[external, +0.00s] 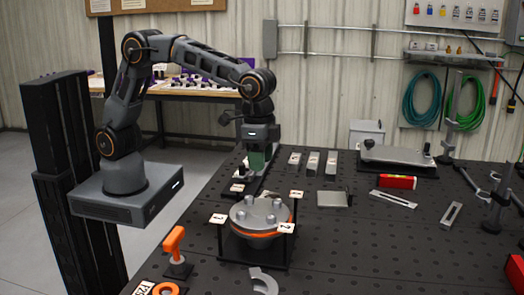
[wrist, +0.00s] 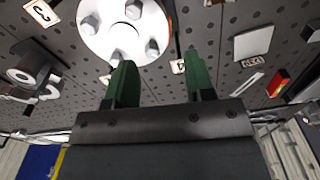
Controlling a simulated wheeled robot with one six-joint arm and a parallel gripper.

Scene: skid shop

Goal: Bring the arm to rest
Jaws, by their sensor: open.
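My arm reaches from its base out over the dark perforated table (external: 400,250). My gripper (external: 257,162) points down above the table, behind the bolted flange in the external view. Its two green fingers are apart with nothing between them in the wrist view (wrist: 161,78). The round grey flange (external: 262,216) has several bolts on top and an orange band, and sits in a dark stand with small number tags around it. It also shows in the wrist view (wrist: 107,38), beyond the fingertips and apart from them.
Several metal blocks (external: 312,163), a grey plate (external: 398,158), a red level (external: 397,182) and slotted bars (external: 451,215) lie to the right. Open table lies at front right.

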